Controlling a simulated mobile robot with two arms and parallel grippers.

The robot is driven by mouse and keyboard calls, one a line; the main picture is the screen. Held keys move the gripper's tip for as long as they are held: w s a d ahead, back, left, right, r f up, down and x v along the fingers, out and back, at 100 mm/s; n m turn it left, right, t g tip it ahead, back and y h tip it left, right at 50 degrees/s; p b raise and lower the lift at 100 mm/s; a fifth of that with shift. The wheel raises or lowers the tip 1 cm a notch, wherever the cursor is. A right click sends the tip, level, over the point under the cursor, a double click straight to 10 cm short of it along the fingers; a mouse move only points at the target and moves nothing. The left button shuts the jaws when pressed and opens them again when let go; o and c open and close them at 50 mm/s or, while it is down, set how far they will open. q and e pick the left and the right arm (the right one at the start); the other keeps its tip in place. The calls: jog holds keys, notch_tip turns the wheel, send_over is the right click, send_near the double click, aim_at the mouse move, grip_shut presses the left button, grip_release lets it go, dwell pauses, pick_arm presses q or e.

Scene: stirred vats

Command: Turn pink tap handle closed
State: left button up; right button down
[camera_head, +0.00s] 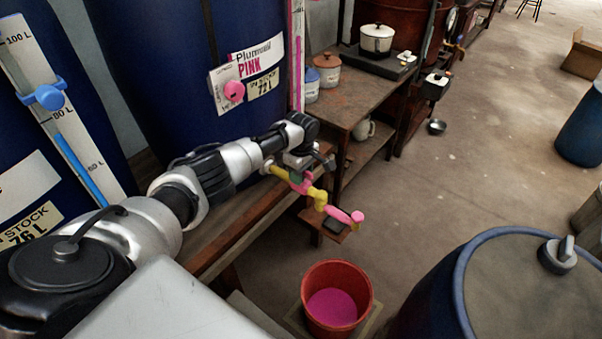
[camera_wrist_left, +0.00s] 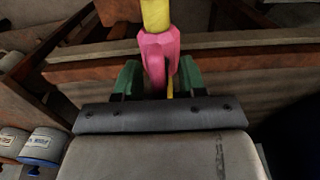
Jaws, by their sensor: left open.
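The pink and yellow tap runs out from the vat side in the head view, with a pink part (camera_head: 303,186) by my gripper, a yellow pipe (camera_head: 319,196) and a pink outer end (camera_head: 345,215). My left gripper (camera_head: 301,175) is at the inner pink part, coming from above. In the left wrist view, the green fingers (camera_wrist_left: 158,78) stand apart on either side of the lower end of the pink part (camera_wrist_left: 158,46). A thin yellow piece (camera_wrist_left: 170,84) shows between them. I cannot tell whether the fingers touch it. My right gripper is not in view.
A red bucket (camera_head: 365,292) with pink liquid (camera_head: 333,307) stands on the floor near the tap's outer end. The blue vat labelled pink (camera_head: 185,75) is behind my arm. A wooden bench (camera_head: 350,98) holds pots. A blue barrel (camera_head: 470,262) is at the front right.

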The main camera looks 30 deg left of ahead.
pick_arm(q)
jog(key=c, duration=0.5)
jog(key=shift+c, duration=1.3)
grip_shut()
